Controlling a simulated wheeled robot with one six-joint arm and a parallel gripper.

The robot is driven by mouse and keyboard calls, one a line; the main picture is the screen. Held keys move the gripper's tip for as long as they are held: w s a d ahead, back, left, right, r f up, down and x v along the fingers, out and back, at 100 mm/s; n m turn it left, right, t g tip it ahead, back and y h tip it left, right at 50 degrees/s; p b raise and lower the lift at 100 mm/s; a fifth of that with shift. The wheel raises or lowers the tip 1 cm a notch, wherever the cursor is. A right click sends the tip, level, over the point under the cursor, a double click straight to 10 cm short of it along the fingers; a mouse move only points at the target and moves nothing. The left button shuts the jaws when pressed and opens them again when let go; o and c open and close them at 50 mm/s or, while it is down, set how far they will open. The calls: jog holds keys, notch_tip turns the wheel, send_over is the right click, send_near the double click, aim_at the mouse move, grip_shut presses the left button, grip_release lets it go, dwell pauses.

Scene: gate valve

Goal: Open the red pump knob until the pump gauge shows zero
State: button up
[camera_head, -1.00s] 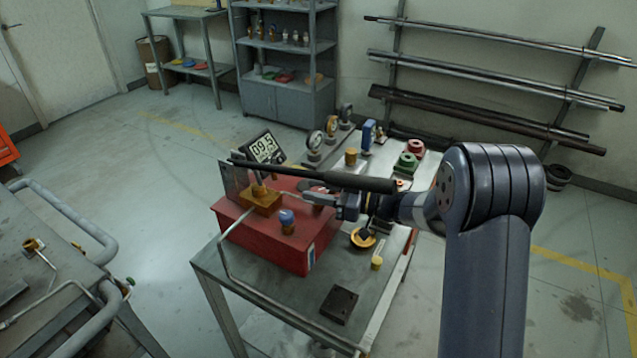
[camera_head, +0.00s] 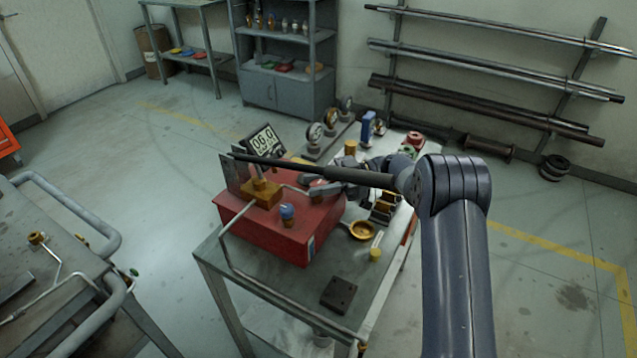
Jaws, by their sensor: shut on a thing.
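The red hydraulic pump (camera_head: 265,235) sits on the grey table. A long black lever (camera_head: 345,174) runs across above it. My gripper (camera_head: 320,188) comes in from the right, at the pump's right end under the lever. It is shut on the red pump knob, which the fingers and lever almost wholly hide.
A blue-capped fitting (camera_head: 287,212) and a brass block (camera_head: 262,193) with a bent pipe stand on the pump. A yellow dish (camera_head: 362,230) and a black block (camera_head: 339,294) lie on the table (camera_head: 285,290). Gauges (camera_head: 331,117) stand behind. Another table (camera_head: 60,300) is at left.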

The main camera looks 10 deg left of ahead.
jog(key=shift+r, duration=0.1)
jog(key=o, duration=1)
jog(key=shift+a, duration=0.1)
jog(key=shift+c, duration=0.2)
jog(key=p+v, duration=0.5)
jog(key=v, duration=0.5)
jog(key=shift+d+p, duration=0.3)
jog(key=shift+p, duration=0.1)
jog(key=shift+w+d, duration=0.1)
jog(key=shift+f+b, duration=0.2)
jog(key=shift+b, duration=0.15)
